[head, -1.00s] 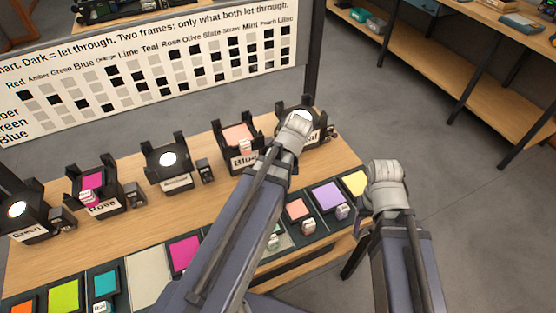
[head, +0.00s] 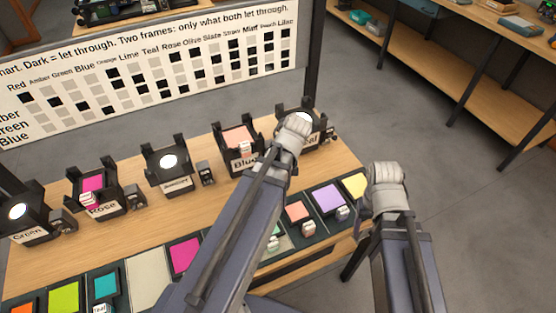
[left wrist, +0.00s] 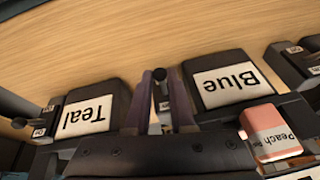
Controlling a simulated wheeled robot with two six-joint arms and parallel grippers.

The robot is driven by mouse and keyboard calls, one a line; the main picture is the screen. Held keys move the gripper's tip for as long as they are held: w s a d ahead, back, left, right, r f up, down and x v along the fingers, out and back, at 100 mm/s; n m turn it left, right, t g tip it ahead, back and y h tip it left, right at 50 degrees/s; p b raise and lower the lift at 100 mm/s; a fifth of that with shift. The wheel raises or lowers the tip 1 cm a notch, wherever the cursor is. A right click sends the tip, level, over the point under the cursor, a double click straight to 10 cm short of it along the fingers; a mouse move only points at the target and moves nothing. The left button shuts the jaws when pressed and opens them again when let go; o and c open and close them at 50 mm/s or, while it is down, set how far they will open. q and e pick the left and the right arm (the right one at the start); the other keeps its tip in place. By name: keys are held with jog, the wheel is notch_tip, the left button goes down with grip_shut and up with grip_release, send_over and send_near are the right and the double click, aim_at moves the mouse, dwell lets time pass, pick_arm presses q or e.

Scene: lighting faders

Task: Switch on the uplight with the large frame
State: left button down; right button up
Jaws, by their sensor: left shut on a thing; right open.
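The Blue uplight (head: 243,160) holds a peach frame (head: 238,137); its Peach tab (left wrist: 273,132) shows in the left wrist view. The Rose uplight (head: 103,207) holds a magenta frame (head: 93,184), which looks smaller. In the left wrist view my left gripper (left wrist: 163,90) is shut on the small dark switch lever (left wrist: 160,75) between the Blue and Teal housings, on the Blue uplight's switch box. In the head view my left wrist hides that switch. My right gripper (head: 364,207) is open and empty, beyond the bench's right front edge.
The Teal uplight (head: 307,133) stands right of Blue, partly behind my left wrist. A third uplight (head: 168,172) and the Green uplight (head: 27,235) stand left, with switch boxes beside them. Coloured frames lie along the front, including a lilac one (head: 328,197). A chart (head: 150,75) stands behind.

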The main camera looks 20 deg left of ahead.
pick_arm(q)
jog(key=shift+w+a+r+g+h+p, duration=0.25)
jog(key=shift+r+g+h+p, duration=0.3)
jog(key=shift+p, duration=0.35)
jog(key=shift+w+a+r+g+h+p, duration=0.15)
jog(key=shift+g+h+p, duration=0.3)
jog(key=shift+h, duration=0.1)
jog(key=shift+w+a+r+g+h, duration=0.15)
jog(key=shift+w+r+g+h, duration=0.1)
jog(key=shift+g+h, duration=0.4)
jog(key=shift+a+r+g+h+p, duration=0.2)
jog(key=shift+g+h+p, duration=0.1)
jog(key=shift+g+h, duration=0.25)
jog(key=c, duration=0.8)
grip_release()
jog(key=shift+o, duration=0.2)
jog(key=shift+r, duration=0.1)
